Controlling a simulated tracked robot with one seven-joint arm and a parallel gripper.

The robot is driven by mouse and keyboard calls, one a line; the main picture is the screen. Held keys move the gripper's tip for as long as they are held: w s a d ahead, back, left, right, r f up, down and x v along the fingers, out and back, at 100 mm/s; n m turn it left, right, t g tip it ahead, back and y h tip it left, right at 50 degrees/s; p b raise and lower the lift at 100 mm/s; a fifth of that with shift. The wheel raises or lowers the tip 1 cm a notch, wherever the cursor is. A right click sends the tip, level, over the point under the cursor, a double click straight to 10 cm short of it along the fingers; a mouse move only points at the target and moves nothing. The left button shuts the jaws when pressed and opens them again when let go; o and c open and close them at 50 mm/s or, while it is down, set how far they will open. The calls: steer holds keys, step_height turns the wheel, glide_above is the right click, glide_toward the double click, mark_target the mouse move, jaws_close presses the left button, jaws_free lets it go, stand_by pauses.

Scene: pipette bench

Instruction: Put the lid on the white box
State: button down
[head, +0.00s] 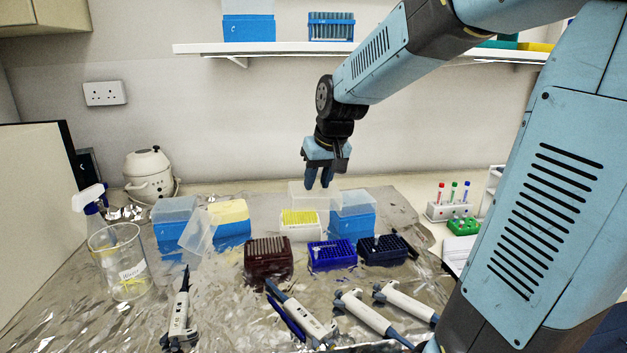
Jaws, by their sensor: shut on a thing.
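The white box (300,232) stands in the middle of the foil-covered bench with its top open and yellow pipette tips (299,217) showing. A clear, see-through lid (299,196) is just above and slightly behind the white box. My gripper (318,184) points down and is shut on this lid. The lid's lower edge is hard to make out, so I cannot tell whether it touches the box.
A lidded blue box (352,224) stands close on the right. Left are another blue box (175,238), an open one (231,235) and a leaning clear lid (197,234). A brown rack (268,264), blue racks (332,255) and several pipettes (300,312) lie in front.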

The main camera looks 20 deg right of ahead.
steer(key=shift+s+r, duration=0.2)
steer(key=shift+s, duration=0.2)
steer(key=shift+m+g+h, duration=0.4)
steer(key=shift+g+h, duration=0.1)
steer(key=shift+w+a+f, duration=0.1)
steer(key=shift+w+f, duration=1.55)
steer(key=shift+w, duration=0.8)
steer(key=shift+w+a+f, duration=0.1)
steer(key=shift+w+f, duration=1.5)
steer(key=shift+w, duration=0.8)
steer(key=shift+w+a+f, duration=0.1)
steer(key=shift+w+f, duration=1.55)
steer(key=shift+w, duration=0.8)
steer(key=shift+f, duration=0.55)
steer(key=shift+f, duration=0.35)
steer(key=shift+d+f, duration=0.1)
steer(key=shift+f, duration=0.75)
steer(key=c, duration=0.7)
jaws_free()
